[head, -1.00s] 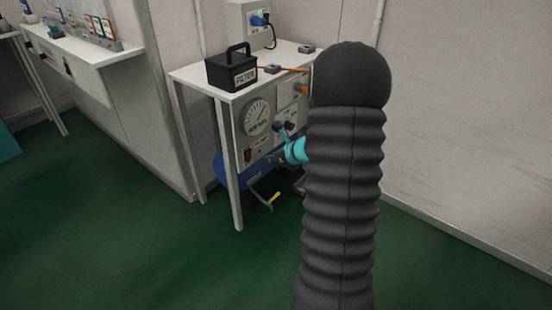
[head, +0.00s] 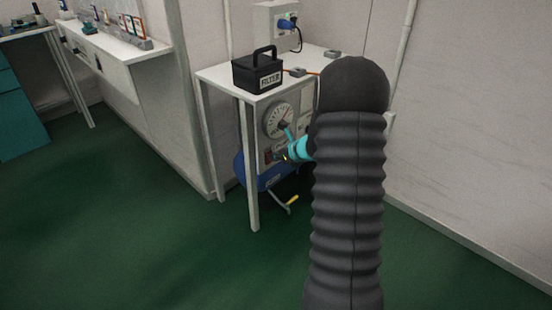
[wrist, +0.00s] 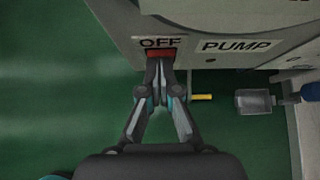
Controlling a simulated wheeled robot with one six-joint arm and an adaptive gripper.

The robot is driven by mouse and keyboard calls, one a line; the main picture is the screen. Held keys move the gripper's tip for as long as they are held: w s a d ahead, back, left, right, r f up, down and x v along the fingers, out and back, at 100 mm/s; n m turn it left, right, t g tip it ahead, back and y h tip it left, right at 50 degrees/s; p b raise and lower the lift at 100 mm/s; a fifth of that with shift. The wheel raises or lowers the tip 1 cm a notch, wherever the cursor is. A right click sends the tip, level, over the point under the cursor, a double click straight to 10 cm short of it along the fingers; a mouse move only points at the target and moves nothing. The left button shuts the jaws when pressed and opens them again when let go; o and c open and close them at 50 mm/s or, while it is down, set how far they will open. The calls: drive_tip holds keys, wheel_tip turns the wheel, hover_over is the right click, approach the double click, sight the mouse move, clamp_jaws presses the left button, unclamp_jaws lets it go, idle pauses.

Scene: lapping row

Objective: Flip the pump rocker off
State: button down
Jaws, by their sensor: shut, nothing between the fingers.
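The red pump rocker (wrist: 160,54) sits at the lower edge of the panel in the wrist view, right below the OFF label (wrist: 160,42) and left of the PUMP label (wrist: 236,45). My gripper (wrist: 161,66) is shut and empty. Its fingertips are at the rocker's lower part and cover some of it; whether they touch it I cannot tell. In the head view my gripper (head: 286,155) is in front of the panel under the gauge (head: 280,119), and the rocker is small and partly hidden there. Which way the rocker is tipped is not clear.
A black FILTER box (head: 258,74) stands on the white table (head: 222,76) above the panel. A blue tank with a yellow-tipped lever (head: 293,200) is below. A wall socket with a blue plug (head: 286,22) is behind. Green floor is clear at the left.

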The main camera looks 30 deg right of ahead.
drive_tip(key=shift+w+r, duration=0.1)
drive_tip(key=shift+r, duration=0.05)
drive_tip(key=shift+r+p, duration=0.65)
drive_tip(key=shift+r, duration=0.05)
drive_tip(key=v, duration=1.3)
drive_tip(key=shift+r+p, duration=0.2)
drive_tip(key=shift+p, duration=0.1)
